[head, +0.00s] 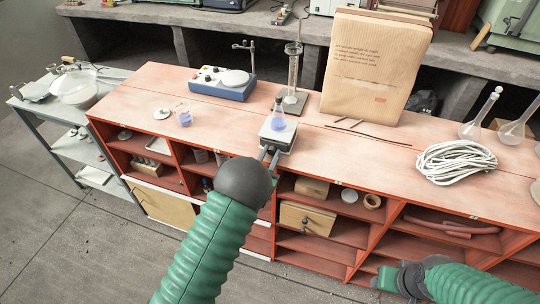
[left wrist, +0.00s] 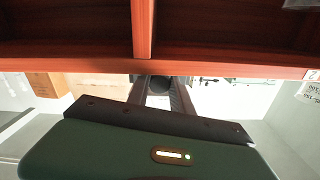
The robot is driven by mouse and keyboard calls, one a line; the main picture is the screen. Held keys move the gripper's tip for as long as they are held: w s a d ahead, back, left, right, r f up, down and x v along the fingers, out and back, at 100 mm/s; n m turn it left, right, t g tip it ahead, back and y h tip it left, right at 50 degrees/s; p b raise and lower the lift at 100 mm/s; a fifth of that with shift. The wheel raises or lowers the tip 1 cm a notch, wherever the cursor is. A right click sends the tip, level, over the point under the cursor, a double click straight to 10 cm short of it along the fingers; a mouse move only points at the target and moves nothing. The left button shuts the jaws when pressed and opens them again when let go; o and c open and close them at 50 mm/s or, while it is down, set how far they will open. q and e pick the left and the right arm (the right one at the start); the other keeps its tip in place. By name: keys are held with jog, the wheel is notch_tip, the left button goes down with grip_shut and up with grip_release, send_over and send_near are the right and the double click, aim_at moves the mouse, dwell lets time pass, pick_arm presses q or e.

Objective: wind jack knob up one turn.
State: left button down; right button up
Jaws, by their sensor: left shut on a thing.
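The lab jack (head: 277,138) stands near the front edge of the red-topped bench. A conical flask (head: 278,119) with blue liquid stands upright on its plate. My left gripper (head: 270,157) reaches the jack's front side from below. In the left wrist view, its two fingers (left wrist: 160,92) are shut on the dark jack knob (left wrist: 158,84). The knob is hidden in the head view. My right gripper (head: 386,280) is low at the bottom right, in front of the shelves, and its fingers are not clear.
A blue-based stirrer (head: 222,84) and a beaker (head: 184,117) stand left of the jack. A measuring cylinder (head: 293,68) and a paper sack (head: 372,65) stand behind it. Coiled white cable (head: 455,162) lies to the right. Open shelves (head: 325,235) lie below the bench top.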

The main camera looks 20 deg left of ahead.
pick_arm(q)
jog(key=c, duration=1.1)
grip_release()
jog(key=shift+r, duration=0.1)
jog(key=shift+s, duration=0.1)
jog(key=shift+s, duration=0.35)
jog(key=s, duration=1.6)
jog(key=shift+a, duration=0.2)
